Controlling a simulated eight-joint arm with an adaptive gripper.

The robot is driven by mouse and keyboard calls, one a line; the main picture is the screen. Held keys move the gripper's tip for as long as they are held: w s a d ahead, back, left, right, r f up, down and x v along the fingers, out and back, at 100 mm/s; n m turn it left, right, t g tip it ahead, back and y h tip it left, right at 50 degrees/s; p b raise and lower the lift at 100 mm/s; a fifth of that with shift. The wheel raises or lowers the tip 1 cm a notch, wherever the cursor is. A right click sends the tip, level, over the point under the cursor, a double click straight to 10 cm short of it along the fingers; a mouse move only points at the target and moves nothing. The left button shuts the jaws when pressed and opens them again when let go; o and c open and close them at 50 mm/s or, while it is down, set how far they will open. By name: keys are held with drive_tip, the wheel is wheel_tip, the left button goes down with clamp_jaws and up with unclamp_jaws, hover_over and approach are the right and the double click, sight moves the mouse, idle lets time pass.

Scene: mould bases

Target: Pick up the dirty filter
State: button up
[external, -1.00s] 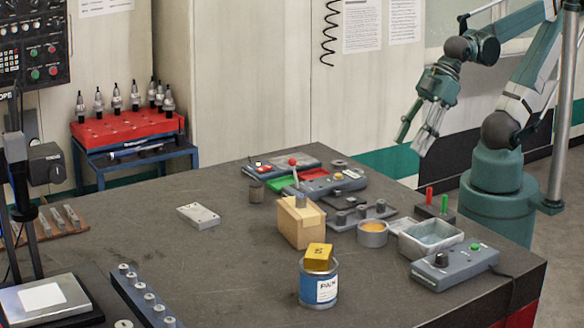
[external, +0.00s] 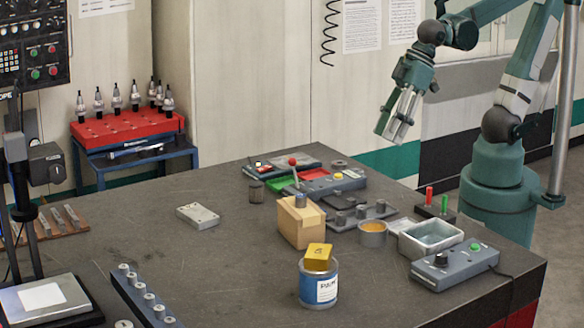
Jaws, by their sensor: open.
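My gripper (external: 391,132) is open and empty, held in the air beyond the back right of the dark table (external: 240,265). Its fingers point down and apart. No thing is clearly marked as the dirty filter. A small dark grey cylinder (external: 256,191) stands near the table's back edge, left of the gripper; it may be the filter, but it is too small to be sure. A round grey cup with orange-brown content (external: 372,233) stands right of the middle, below the gripper. Nothing touches the gripper.
A grey metal tray (external: 431,237) and a control box (external: 454,265) are at the right.

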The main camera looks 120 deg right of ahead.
drive_tip(key=w+d+r+m+g+p, duration=0.1)
drive_tip(key=w+d+m+g+p, duration=0.15)
drive_tip(key=w+d, duration=0.45)
drive_tip(key=m+g+p, duration=0.3)
drive_tip(key=m+p, duration=0.4)
drive_tip(key=m, duration=0.3)
hover_over(258, 183)
drive_tip(key=f, duration=1.2)
drive_tip(key=shift+s+a+f, duration=0.15)
drive_tip(key=shift+a+f, duration=0.15)
drive_tip(key=shift+a, duration=0.05)
drive_tip(key=shift+d+f, duration=0.35)
drive_tip(key=shift+f, duration=0.15)
drive_tip(key=shift+f, duration=0.15)
drive_tip(key=shift+f, duration=1.15)
